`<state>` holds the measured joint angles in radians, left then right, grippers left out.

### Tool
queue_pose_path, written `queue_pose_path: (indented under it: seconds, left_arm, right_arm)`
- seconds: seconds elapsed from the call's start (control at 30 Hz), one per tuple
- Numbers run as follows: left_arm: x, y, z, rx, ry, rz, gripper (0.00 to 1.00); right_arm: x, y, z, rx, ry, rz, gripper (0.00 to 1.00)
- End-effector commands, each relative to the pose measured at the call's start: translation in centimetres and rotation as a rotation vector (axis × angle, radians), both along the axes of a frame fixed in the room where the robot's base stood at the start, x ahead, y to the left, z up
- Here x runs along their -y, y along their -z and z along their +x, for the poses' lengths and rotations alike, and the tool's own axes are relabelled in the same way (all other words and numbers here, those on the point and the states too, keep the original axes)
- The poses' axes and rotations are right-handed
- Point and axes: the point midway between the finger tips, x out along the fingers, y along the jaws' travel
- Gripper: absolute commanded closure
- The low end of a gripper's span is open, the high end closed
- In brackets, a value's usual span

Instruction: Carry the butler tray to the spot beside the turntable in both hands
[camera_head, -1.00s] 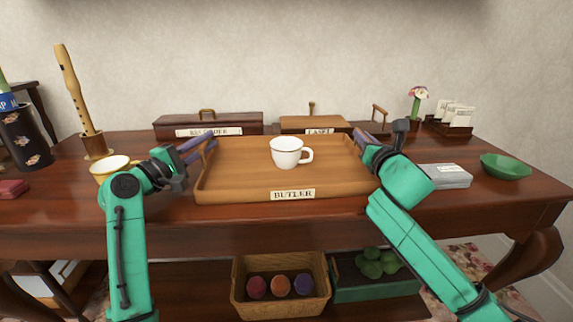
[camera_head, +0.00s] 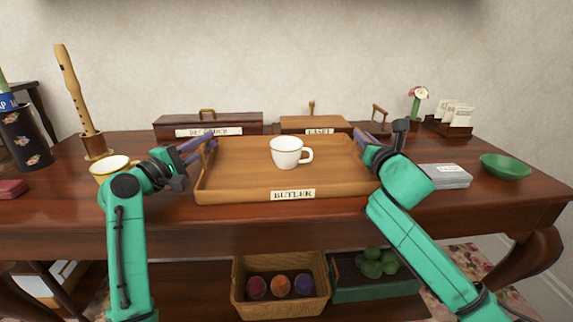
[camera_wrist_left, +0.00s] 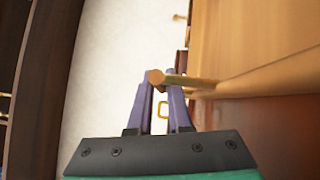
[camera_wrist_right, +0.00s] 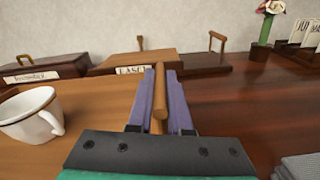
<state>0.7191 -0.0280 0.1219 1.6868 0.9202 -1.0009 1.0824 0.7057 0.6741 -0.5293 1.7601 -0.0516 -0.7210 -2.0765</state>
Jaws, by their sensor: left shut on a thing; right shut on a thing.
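The wooden butler tray (camera_head: 240,180) has a label on its front wall and is in the middle of the head view, over the dark wooden table. A white cup (camera_head: 286,152) stands upright on it. My left gripper (camera_head: 208,142) is shut on the tray's left handle; the left wrist view shows the handle (camera_wrist_left: 180,81) between its purple fingers. My right gripper (camera_head: 362,140) is shut on the right handle; the right wrist view shows that handle (camera_wrist_right: 160,92) between its fingers. Whether the tray touches the table is hard to tell. I see no turntable that I can name surely.
Behind the tray are a recorder case (camera_head: 232,120) and an easel box (camera_head: 300,122). At left stand a recorder on a stand (camera_head: 78,90) and a yellowish cup (camera_head: 108,165). At right are a grey stack (camera_head: 446,177), a green bowl (camera_head: 505,167), a flower (camera_head: 417,93) and a card holder (camera_head: 450,127).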

Motion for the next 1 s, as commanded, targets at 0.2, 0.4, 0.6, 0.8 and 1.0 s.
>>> queue_pose_path:
  seconds: [0.2,0.4,0.6,0.8,1.0]
  left_arm:
    - [0.0,0.2,0.0,-0.005,0.0,0.002,1.0]
    - [0.0,0.1,0.0,-0.002,0.0,0.001,1.0]
    - [0.0,-1.1,0.0,-0.001,0.0,0.001,1.0]
    - [0.0,-4.2,0.0,0.0,0.0,0.0,1.0]
    - [0.0,-5.3,0.0,0.001,-0.001,-0.001,1.0]
  right_arm:
    - [0.0,0.0,0.0,0.001,0.0,0.0,1.0]
    - [0.0,-0.2,0.0,0.004,0.0,0.0,1.0]
    - [0.0,-1.4,0.0,0.005,0.0,0.0,1.0]
    - [0.0,-4.4,0.0,0.005,-0.001,0.0,1.0]
    - [0.0,-5.4,0.0,0.004,-0.001,0.0,1.0]
